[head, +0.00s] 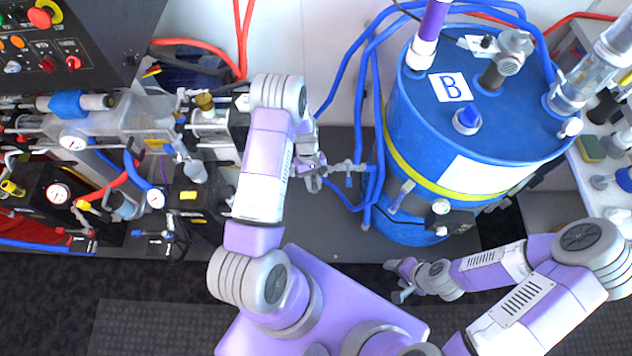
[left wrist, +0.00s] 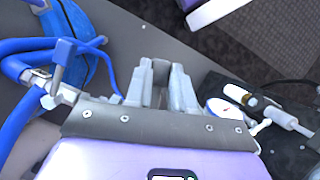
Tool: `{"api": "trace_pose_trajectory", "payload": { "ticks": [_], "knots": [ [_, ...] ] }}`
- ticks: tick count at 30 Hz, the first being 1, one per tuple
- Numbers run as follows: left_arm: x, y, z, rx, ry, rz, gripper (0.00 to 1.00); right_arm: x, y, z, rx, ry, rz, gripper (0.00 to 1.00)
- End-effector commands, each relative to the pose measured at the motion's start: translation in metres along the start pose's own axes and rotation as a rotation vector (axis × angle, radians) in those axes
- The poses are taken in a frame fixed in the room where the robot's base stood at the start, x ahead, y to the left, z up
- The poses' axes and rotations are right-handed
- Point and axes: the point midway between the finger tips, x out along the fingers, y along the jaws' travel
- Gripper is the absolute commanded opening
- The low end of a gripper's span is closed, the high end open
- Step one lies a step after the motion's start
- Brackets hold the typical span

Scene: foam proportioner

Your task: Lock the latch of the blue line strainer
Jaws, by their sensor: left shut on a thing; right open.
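My left gripper (head: 312,172) is beside a grey metal fitting (head: 345,167) on the blue line, left of the blue drum. The left wrist view shows its two grey fingers (left wrist: 162,85) closed on a small grey-brown part (left wrist: 160,72). I cannot tell for sure whether this part is the strainer latch, since the fingers hide most of it. In that view a valve with a blue handle (left wrist: 62,55) sits on the fitting left of the fingers. The strainer body is not clearly visible. My right gripper (head: 402,280) is open and empty, below the drum.
A blue drum (head: 410,130) marked B stands right of my left gripper, with blue hoses (head: 362,90) beside it. Pipework with gauges (head: 72,138) and a black control panel (head: 60,45) fill the left. Dark floor (head: 150,290) is free at the lower left.

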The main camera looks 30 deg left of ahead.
Motion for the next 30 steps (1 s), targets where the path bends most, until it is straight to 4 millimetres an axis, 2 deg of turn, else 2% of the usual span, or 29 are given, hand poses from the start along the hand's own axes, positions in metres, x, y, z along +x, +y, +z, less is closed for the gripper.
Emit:
{"api": "trace_pose_trajectory", "payload": {
  "ticks": [12,30],
  "knots": [
    [0.000,-0.010,-0.002,0.245,0.001,-0.101,0.00,0.009,0.003,0.000,0.000,0.000,0.000,0.61],
    [-0.001,-0.013,-0.002,0.313,0.000,-0.130,0.00,0.010,0.004,-0.001,0.000,0.000,0.000,0.61]
  ]
}}
